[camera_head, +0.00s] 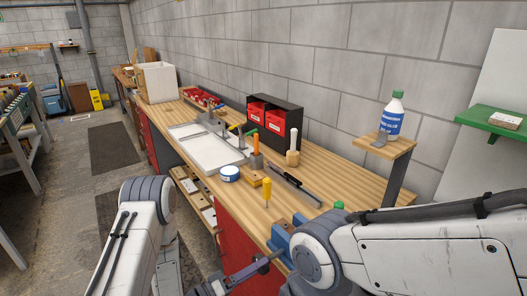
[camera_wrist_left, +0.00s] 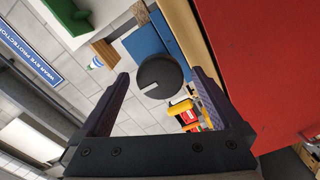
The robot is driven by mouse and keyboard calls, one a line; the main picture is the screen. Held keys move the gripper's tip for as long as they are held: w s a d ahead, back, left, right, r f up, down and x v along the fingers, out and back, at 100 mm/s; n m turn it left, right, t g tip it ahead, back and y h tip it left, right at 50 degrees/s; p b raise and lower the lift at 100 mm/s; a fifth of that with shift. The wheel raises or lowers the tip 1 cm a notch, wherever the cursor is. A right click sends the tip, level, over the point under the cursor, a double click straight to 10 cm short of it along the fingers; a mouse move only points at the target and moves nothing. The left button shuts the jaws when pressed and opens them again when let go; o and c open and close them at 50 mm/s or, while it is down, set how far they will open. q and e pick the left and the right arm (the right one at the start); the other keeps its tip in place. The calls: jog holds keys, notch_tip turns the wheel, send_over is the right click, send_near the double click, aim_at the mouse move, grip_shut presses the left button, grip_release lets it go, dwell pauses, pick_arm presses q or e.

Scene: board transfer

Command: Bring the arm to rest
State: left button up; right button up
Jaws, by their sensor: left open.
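My left gripper (camera_head: 252,272) is low in the head view, in front of the red front of the bench (camera_head: 240,232). In the left wrist view my left gripper (camera_wrist_left: 160,72) has its fingers spread apart, with nothing held between them. A dark round thing (camera_wrist_left: 160,76) shows beyond the fingers; I cannot tell what it is. My right arm crosses the lower right of the head view, and its gripper is not seen.
The wooden bench top (camera_head: 345,188) holds a pale tray (camera_head: 190,133), a blue-and-white tape roll (camera_head: 229,174), a yellow-handled screwdriver (camera_head: 267,190) and a black rack of red bins (camera_head: 262,112). A bottle (camera_head: 391,119) stands on a small shelf (camera_head: 396,146). Floor at left is open.

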pick_arm(q)
jog(key=shift+x, duration=1.1)
jog(key=shift+m, duration=1.6)
jog(key=m, duration=1)
jog(key=shift+w+a, duration=0.1)
jog(key=b+v, duration=0.2)
jog(key=v, duration=0.7)
jog(key=shift+b, duration=0.3)
